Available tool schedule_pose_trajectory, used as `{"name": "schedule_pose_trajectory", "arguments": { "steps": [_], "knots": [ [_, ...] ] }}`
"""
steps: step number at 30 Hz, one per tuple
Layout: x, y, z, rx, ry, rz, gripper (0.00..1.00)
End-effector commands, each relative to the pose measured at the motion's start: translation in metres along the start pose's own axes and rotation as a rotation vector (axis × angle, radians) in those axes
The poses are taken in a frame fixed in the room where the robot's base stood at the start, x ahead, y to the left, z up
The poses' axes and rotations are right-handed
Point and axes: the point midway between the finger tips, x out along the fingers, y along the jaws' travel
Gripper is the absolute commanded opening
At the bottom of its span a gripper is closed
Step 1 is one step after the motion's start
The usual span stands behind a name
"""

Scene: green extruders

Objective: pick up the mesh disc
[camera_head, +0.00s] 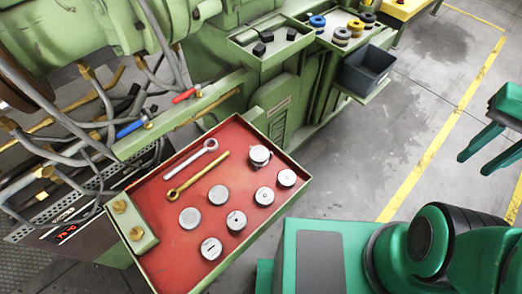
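Several round grey metal discs lie on a red-lined tray (160,252). Two flat, dull grey ones, a left disc (190,217) and an upper disc (218,194), look most like a mesh disc, but the picture is too small to show which is mesh. My green gripper (475,163) is at the right edge of the view, over the floor, far from the tray. Its two fingers are apart with nothing between them. Part of the gripper is cut off by the frame edge.
Other thicker discs (236,220), a silver wrench (191,159) and a brass wrench (198,176) share the tray. The green machine (215,45) rises behind. A dark bin (367,70) sits on its ledge.

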Motion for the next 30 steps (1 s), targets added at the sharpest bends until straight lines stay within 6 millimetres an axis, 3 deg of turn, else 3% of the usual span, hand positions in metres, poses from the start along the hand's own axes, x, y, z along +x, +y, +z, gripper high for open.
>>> {"name": "schedule_pose_trajectory", "arguments": {
  "steps": [1, 5, 8, 11, 15, 20, 25, 30],
  "knots": [
    [0.0, 0.0, 0.0, -0.001, 0.0, 0.0, 0.38],
    [-0.004, 0.0, 0.006, 0.012, 0.014, -0.005, 0.69],
    [0.0, -0.021, -0.005, 0.052, 0.022, -0.001, 0.7],
    [0.007, -0.055, -0.023, 0.117, 0.036, -0.003, 0.7],
    [0.022, -0.12, -0.043, 0.239, 0.052, -0.027, 0.7],
    [0.047, -0.203, -0.044, 0.392, 0.042, -0.074, 0.7],
    [0.079, -0.293, -0.018, 0.564, -0.015, -0.126, 0.7],
    [0.112, -0.37, 0.032, 0.736, -0.107, -0.152, 0.7]
  ]
}}
